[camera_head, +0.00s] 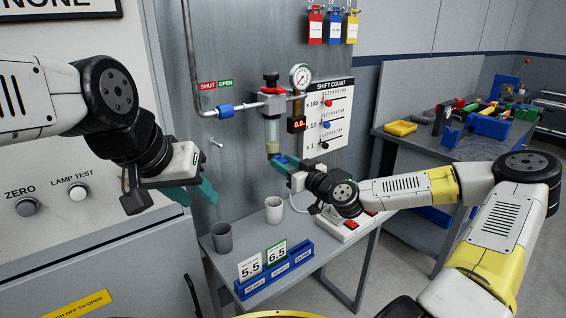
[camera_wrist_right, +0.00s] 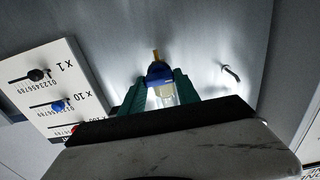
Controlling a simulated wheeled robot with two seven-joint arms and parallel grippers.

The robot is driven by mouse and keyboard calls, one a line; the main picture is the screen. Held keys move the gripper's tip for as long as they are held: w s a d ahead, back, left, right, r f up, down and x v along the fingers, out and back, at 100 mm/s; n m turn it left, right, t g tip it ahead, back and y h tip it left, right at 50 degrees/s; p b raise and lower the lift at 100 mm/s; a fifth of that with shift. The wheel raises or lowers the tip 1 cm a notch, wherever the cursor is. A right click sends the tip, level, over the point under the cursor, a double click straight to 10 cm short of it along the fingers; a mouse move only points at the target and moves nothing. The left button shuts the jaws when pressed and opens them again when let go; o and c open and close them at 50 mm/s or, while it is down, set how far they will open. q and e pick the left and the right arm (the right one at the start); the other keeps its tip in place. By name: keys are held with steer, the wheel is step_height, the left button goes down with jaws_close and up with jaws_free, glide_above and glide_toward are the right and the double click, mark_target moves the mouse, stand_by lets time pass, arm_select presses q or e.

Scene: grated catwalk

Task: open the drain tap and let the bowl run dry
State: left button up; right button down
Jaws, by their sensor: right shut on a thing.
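The clear bowl (camera_head: 271,130) hangs below a black-topped filter head (camera_head: 271,82) on the wall pipe, with yellowish liquid low in it. My right gripper (camera_head: 276,159) is at its bottom end. In the right wrist view, upside down, the teal fingers of my right gripper (camera_wrist_right: 160,88) are shut on the blue drain tap (camera_wrist_right: 158,72), one on each side. A brass spout (camera_wrist_right: 155,54) sticks out past the tap. In the head view the fingers mostly hide the tap. My left gripper (camera_head: 170,196) is open and empty, left of the pipe and away from the bowl.
A small table holds a grey cup (camera_head: 222,238), a whitish cup (camera_head: 274,210), a blue card rack (camera_head: 275,272) and a switch strip (camera_head: 345,228). A gauge (camera_head: 301,77), count board (camera_head: 327,115) and blue valve handle (camera_head: 225,111) are close to the bowl. A workbench (camera_head: 420,140) stands right.

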steer(key=shift+m, duration=0.4)
steer(key=m, duration=0.3)
steer(key=shift+d+m, duration=0.1)
steer(key=shift+m, duration=0.3)
steer(key=m, duration=0.4)
steer(key=shift+w, duration=0.1)
steer(key=m, duration=0.5)
steer(key=shift+d+f, duration=0.1)
steer(key=shift+f, duration=0.05)
steer(key=m, duration=0.4)
steer(key=shift+f, duration=0.1)
steer(key=shift+m, duration=0.3)
steer(key=c, duration=0.9)
jaws_free()
